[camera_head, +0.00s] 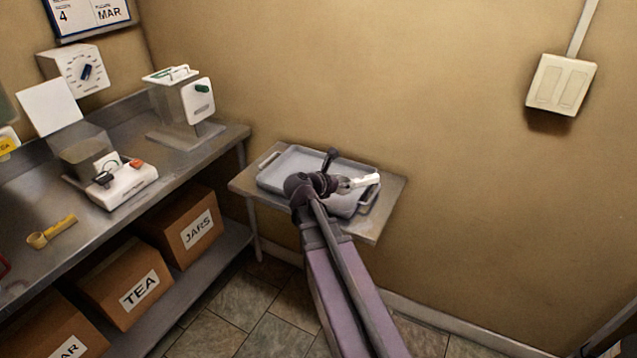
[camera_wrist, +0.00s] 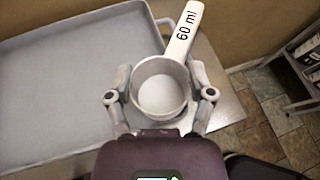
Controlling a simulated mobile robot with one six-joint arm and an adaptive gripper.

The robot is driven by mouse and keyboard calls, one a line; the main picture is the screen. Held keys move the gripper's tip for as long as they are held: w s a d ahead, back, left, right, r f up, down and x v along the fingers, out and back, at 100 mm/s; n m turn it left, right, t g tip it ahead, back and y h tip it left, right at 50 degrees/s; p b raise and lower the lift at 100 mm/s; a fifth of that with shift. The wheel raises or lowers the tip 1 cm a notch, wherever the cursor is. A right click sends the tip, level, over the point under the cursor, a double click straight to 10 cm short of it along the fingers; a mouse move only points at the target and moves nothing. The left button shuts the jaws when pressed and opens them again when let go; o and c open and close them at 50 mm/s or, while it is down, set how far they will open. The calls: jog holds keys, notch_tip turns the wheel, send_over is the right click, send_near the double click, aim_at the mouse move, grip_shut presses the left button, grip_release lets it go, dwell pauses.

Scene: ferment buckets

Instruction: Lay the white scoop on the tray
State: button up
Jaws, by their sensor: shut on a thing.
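The white scoop (camera_wrist: 181,42), marked "60 ml", is held by its round cup between the fingers of my gripper (camera_wrist: 161,88). Its handle points away from my gripper in the wrist view and to the right in the head view (camera_head: 366,180). The grey tray (camera_head: 284,166) lies on a small metal side table, and my gripper (camera_head: 336,182) is over its right part. In the wrist view the tray (camera_wrist: 60,65) fills the left side, with the scoop over its right rim. I cannot tell the height of the scoop above the tray. My arm hides part of the tray.
The small table (camera_head: 385,212) stands against the wall. A steel bench (camera_head: 30,205) on the left holds a yellow scoop (camera_head: 50,232), a white scale (camera_head: 118,185) and a dispenser (camera_head: 185,100). Boxes (camera_head: 190,232) sit on the shelf below. The tray's left part is bare.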

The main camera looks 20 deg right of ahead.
jog(key=a+f+m+g+b, duration=0.1)
jog(key=a+f+b, duration=0.2)
jog(key=a, duration=0.7)
jog(key=shift+w+a+h, duration=0.3)
jog(key=shift+a, duration=0.05)
jog(key=shift+w+f, duration=0.1)
jog(key=w+d, duration=0.2)
jog(key=w, duration=0.2)
jog(key=w+d+f+b, duration=0.1)
jog(key=w+d, duration=0.2)
jog(key=w, duration=0.1)
jog(key=w+d, duration=0.2)
jog(key=w, duration=0.2)
jog(key=shift+w+d+f, duration=0.15)
jog(key=shift+d+f, duration=0.05)
jog(key=shift+d, duration=0.2)
jog(key=shift+w+d, duration=0.3)
jog(key=shift+w, duration=0.2)
jog(key=shift+w+d+f+b, duration=0.1)
jog(key=shift+f+b, duration=0.3)
jog(key=shift+b, duration=0.15)
notch_tip(320, 180, down, 3)
jog(key=b, duration=0.3)
